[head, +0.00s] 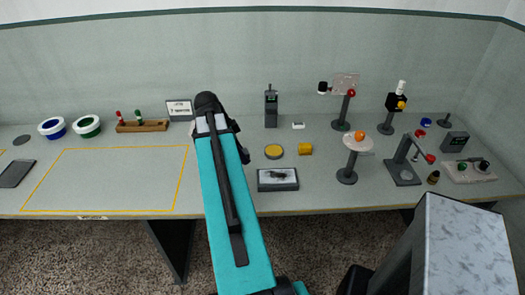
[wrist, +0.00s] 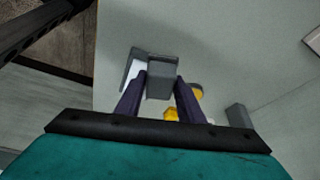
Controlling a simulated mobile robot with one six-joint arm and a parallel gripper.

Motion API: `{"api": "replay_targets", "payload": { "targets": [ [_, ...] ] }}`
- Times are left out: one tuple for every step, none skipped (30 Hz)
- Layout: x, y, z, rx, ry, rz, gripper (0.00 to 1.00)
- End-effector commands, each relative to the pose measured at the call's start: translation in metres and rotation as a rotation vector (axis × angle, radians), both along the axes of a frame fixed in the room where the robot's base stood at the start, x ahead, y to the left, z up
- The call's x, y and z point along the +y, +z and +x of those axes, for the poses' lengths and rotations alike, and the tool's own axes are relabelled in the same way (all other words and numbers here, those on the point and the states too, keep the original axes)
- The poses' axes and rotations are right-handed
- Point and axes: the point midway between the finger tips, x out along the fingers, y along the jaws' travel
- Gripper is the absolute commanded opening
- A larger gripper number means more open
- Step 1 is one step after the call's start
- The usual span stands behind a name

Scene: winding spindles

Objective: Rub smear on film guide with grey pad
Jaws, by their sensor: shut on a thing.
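The film guide (head: 262,187) looks like a dark-framed block with a white top, near the table's front edge right of my arm. A dark smear (head: 280,175) lies across its top. In the wrist view a pale edge, probably the film guide's (wrist: 131,68), shows behind the pad. My gripper (wrist: 161,80) is shut on the grey pad (wrist: 162,92), a small block between its two dark fingers. The pad covers part of the film guide in the wrist view; I cannot tell whether they touch. In the head view my arm hides the gripper and pad.
A gold disc (head: 273,152) and a yellow cylinder (head: 305,149) lie behind the film guide. A dark upright device (head: 271,108) stands farther back. Several stands, including one with a round white top (head: 358,142), fill the right side. The yellow-outlined area (head: 110,180) on the left is clear.

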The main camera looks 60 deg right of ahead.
Motion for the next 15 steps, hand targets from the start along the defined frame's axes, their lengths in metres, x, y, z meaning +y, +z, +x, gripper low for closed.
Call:
{"api": "replay_targets", "payload": {
  "targets": [
    [-0.007, 0.001, -0.014, 0.000, -0.053, 0.000, 0.17],
    [-0.010, 0.001, -0.021, 0.000, -0.083, 0.000, 0.17],
    [-0.014, 0.001, -0.030, 0.000, -0.120, 0.000, 0.17],
    [-0.016, 0.000, -0.036, 0.000, -0.146, 0.000, 0.17],
    [-0.018, 0.000, -0.042, 0.001, -0.170, 0.001, 0.17],
    [-0.020, -0.001, -0.049, 0.001, -0.198, 0.001, 0.17],
    [-0.022, -0.001, -0.054, 0.001, -0.216, 0.001, 0.17],
    [-0.023, -0.001, -0.058, 0.001, -0.233, 0.001, 0.17],
    [-0.025, -0.002, -0.062, 0.001, -0.249, 0.000, 0.17],
    [-0.025, -0.002, -0.064, 0.001, -0.259, 0.001, 0.17],
    [-0.026, -0.002, -0.066, 0.001, -0.268, 0.000, 0.17],
    [-0.027, -0.002, -0.068, 0.000, -0.276, 0.000, 0.17],
    [-0.027, -0.002, -0.069, 0.000, -0.280, 0.000, 0.17],
    [-0.027, -0.002, -0.070, 0.000, -0.283, 0.000, 0.17],
    [-0.027, -0.003, -0.070, 0.000, -0.286, 0.000, 0.17]
  ]
}}
